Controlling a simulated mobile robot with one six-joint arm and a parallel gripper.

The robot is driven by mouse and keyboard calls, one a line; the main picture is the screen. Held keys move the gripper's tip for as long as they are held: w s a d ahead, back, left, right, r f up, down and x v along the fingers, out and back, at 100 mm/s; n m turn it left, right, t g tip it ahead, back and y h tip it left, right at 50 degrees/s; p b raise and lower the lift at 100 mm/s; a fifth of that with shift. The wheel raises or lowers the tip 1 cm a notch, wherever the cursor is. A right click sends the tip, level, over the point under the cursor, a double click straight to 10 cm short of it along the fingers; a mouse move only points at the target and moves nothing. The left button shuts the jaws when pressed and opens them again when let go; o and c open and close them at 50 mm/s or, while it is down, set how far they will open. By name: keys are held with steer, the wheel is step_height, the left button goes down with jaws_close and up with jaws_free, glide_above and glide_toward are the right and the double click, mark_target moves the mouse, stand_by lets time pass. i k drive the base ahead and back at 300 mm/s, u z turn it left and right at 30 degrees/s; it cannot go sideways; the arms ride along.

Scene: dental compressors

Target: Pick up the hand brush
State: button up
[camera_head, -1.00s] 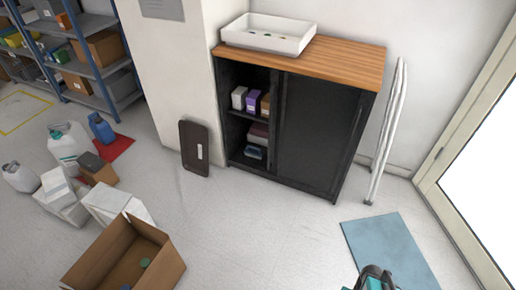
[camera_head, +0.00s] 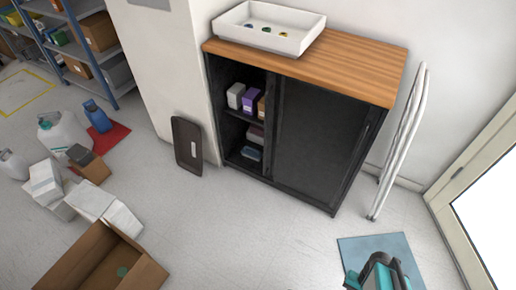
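I cannot make out a hand brush for certain in the head view. Several small coloured items (camera_head: 265,30), too small to identify, lie in the white tray (camera_head: 250,38) on top of the cabinet. A teal and dark part at the bottom edge, right of centre, seems to be the end of my arm, with my gripper (camera_head: 380,272). It appears in front of the blue mat (camera_head: 352,250), far from the tray. Its fingers are not clear, so I cannot tell whether it is open or holds anything.
The black cabinet (camera_head: 312,130) has a wooden top and an open left side with boxes. A dark panel (camera_head: 187,147) leans on the wall. An open carton (camera_head: 135,272), jugs and boxes crowd the left floor. White poles (camera_head: 402,140) lean right. The middle floor is clear.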

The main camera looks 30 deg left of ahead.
mark_target(250, 153)
steer(key=i, duration=1.05)
steer(key=u, duration=4.4)
steer(key=i, duration=0.15)
steer(key=z, duration=2.2)
steer(key=k, duration=0.2)
steer(key=u, duration=1.4)
